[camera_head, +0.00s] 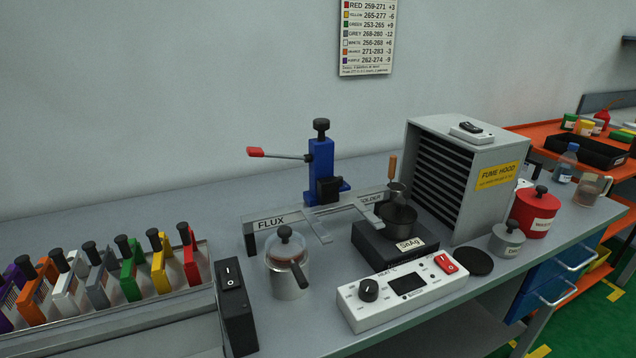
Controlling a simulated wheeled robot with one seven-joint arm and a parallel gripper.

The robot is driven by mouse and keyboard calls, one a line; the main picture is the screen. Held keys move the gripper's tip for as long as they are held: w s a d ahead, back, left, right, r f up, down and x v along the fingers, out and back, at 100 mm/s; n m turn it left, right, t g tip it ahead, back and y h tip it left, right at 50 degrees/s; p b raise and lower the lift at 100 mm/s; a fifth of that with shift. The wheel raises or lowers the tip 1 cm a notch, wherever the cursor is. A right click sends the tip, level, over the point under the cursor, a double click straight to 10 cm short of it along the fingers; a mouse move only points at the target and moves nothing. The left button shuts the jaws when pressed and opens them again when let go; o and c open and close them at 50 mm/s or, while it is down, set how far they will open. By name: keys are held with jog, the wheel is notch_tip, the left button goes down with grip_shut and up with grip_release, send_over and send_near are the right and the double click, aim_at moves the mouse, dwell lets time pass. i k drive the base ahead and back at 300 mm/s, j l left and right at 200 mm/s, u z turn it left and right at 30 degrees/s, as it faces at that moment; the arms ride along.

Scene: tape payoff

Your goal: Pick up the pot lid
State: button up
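A round grey lid with a black knob (286,242) sits on the glass flux pot (288,280), left of the white control box. A dark solder pot (397,217) stands open on a black heater block labelled SnAg (385,243); a wooden-handled tool stands upright at it. A flat black disc (475,262) lies on the bench right of the control box; I cannot tell whether it is a lid or a pad. A small grey pot (508,244) and a red can (533,216) also have knobbed lids. My gripper is not in view.
A white control box (402,297) stands in front of the heater. A black switch box (238,318) stands left of the flux pot. A blue post with red-ended lever (321,172) and a fume hood (470,140) stand behind. A rack of coloured holders (150,312) fills the left.

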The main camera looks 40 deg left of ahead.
aim_at(398, 212)
jog(key=i+l+u, duration=0.1)
jog(key=i+u, duration=0.15)
jog(key=u, duration=0.2)
jog(key=i+l+u, duration=0.2)
jog(key=u, duration=0.2)
jog(key=i+l+u, duration=0.25)
jog(key=u, duration=0.2)
jog(key=i+l+u, duration=0.15)
jog(key=l+u, duration=0.25)
jog(key=i+l+u, duration=0.15)
jog(key=l+u, duration=0.3)
jog(key=j, duration=0.15)
